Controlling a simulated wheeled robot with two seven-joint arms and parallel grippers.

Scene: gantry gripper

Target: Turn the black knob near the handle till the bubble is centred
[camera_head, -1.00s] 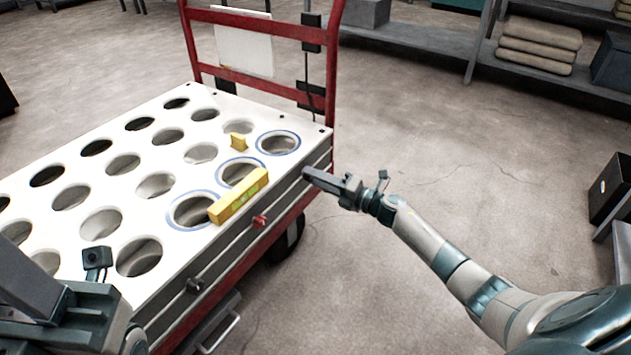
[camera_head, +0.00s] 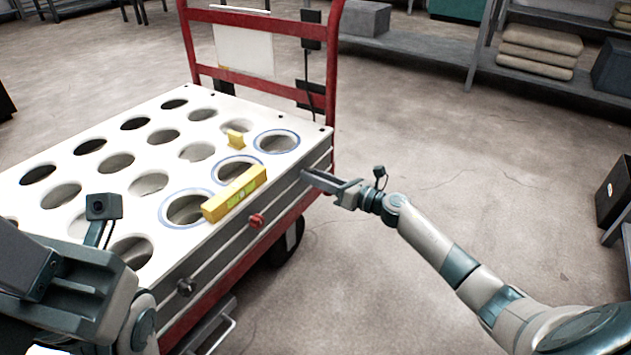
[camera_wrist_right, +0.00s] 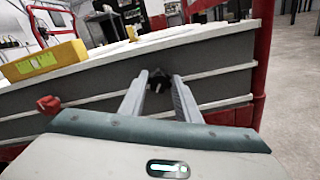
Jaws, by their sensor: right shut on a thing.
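A black knob (camera_wrist_right: 157,78) sits on the side of the white, holed cart top, near the red handle frame. In the right wrist view it lies between the fingertips of my right gripper (camera_head: 318,180), which is shut on it. In the head view the fingers hide the knob. A yellow spirit level (camera_head: 235,194) with a green vial lies on the cart top; it also shows in the right wrist view (camera_wrist_right: 45,62). Its bubble is too small to read. My left gripper (camera_head: 25,265) is at the lower left, over the cart's near side; its jaw state is unclear.
The side also carries a red knob (camera_head: 256,220) and another black knob (camera_head: 186,287). A small yellow block (camera_head: 236,139) stands on the holed top (camera_head: 215,152). The red handle frame (camera_head: 330,75) rises at the far end. The floor to the right is open.

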